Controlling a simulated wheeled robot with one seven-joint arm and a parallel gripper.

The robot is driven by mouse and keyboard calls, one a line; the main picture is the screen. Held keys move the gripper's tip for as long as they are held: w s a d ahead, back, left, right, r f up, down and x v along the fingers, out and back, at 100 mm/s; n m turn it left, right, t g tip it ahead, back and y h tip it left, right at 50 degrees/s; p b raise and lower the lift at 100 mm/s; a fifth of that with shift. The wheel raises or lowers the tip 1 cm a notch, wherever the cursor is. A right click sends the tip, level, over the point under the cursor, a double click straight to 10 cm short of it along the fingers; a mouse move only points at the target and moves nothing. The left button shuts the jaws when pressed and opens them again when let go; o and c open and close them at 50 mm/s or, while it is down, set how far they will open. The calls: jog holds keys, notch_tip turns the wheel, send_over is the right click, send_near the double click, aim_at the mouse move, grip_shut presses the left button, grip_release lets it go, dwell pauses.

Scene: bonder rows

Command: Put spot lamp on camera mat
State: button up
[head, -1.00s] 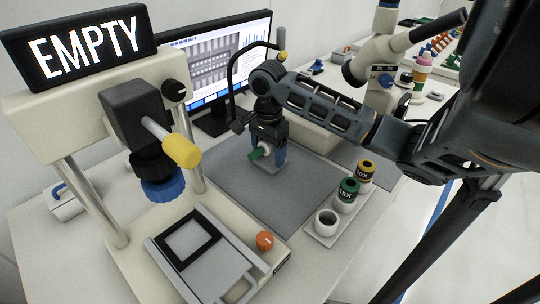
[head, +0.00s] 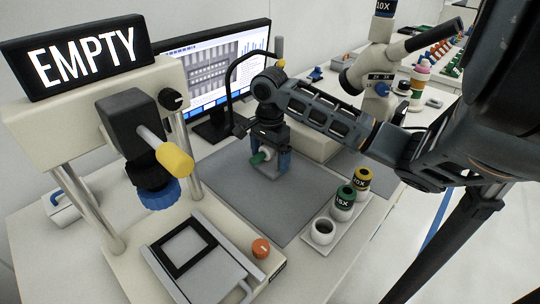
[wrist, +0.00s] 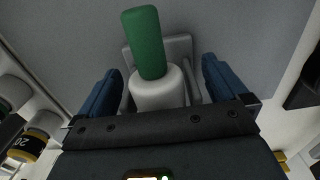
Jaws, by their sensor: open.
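A small fixture with a green barrel, a white round body and a grey base, which I take for the spot lamp (head: 261,157), stands on the large grey mat (head: 228,180). I cannot tell for sure whether this is the camera mat. My gripper (head: 271,160) points down at the fixture, its blue fingers on either side. In the wrist view the green barrel and white body of the spot lamp (wrist: 148,50) sit between the open fingers of my gripper (wrist: 160,82), with gaps at both sides. The base is partly hidden.
A bonder with an EMPTY sign (head: 85,58) stands at left, a monitor (head: 225,65) behind. A microscope (head: 375,70) stands at back right. The mat's front is clear.

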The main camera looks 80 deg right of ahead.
notch_tip(320, 180, up, 8)
jog(key=shift+f, duration=0.1)
dwell(0.4)
dwell(0.5)
